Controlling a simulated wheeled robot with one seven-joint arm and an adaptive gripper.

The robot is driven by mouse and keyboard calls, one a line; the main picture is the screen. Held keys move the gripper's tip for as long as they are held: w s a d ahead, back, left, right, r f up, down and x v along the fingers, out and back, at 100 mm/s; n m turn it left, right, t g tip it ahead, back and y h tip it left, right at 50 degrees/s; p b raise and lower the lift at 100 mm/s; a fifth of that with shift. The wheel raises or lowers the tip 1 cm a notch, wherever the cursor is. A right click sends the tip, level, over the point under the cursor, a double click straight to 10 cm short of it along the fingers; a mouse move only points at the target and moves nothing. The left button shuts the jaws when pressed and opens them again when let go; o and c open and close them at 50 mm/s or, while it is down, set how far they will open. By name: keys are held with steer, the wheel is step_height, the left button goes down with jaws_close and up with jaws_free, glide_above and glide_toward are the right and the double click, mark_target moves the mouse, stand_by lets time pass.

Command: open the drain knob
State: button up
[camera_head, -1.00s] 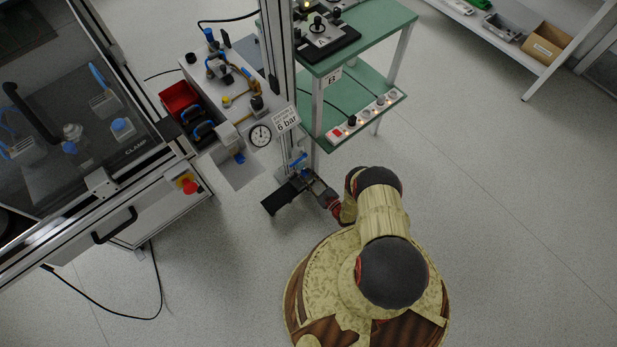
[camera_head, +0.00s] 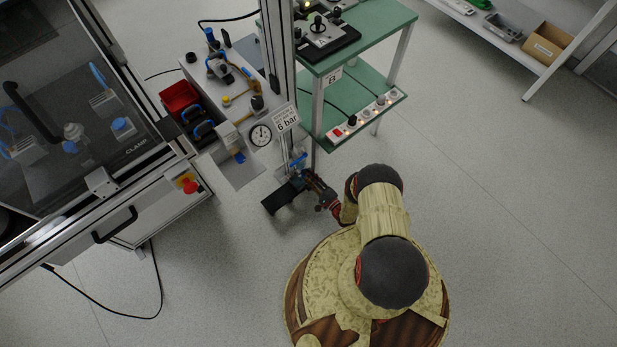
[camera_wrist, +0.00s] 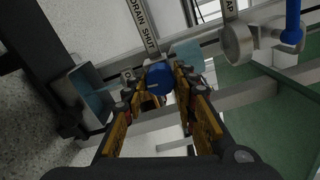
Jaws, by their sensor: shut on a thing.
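The drain knob (camera_wrist: 159,76) is a short blue cylinder at the upper middle of the wrist view. It sits below a label (camera_wrist: 143,25) that reads "DRAIN SHUT". My gripper (camera_wrist: 158,88) has one finger on each side of the knob and is shut on it. In the head view my gripper (camera_head: 310,182) is low at the foot of the metal post, and the knob cannot be made out there.
A blue lever (camera_wrist: 291,22) with a round metal fitting (camera_wrist: 237,43) is to the right of the knob. A green shelf (camera_head: 345,100) stands behind my gripper. The gauge (camera_head: 260,135) and "6 bar" sign (camera_head: 286,118) are above. Open floor lies to the right.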

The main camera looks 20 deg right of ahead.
steer(key=shift+n, duration=0.6)
steer(key=o, duration=1.1)
steer(key=shift+o, duration=0.2)
steer(key=v, duration=0.7)
steer(key=shift+s, duration=0.25)
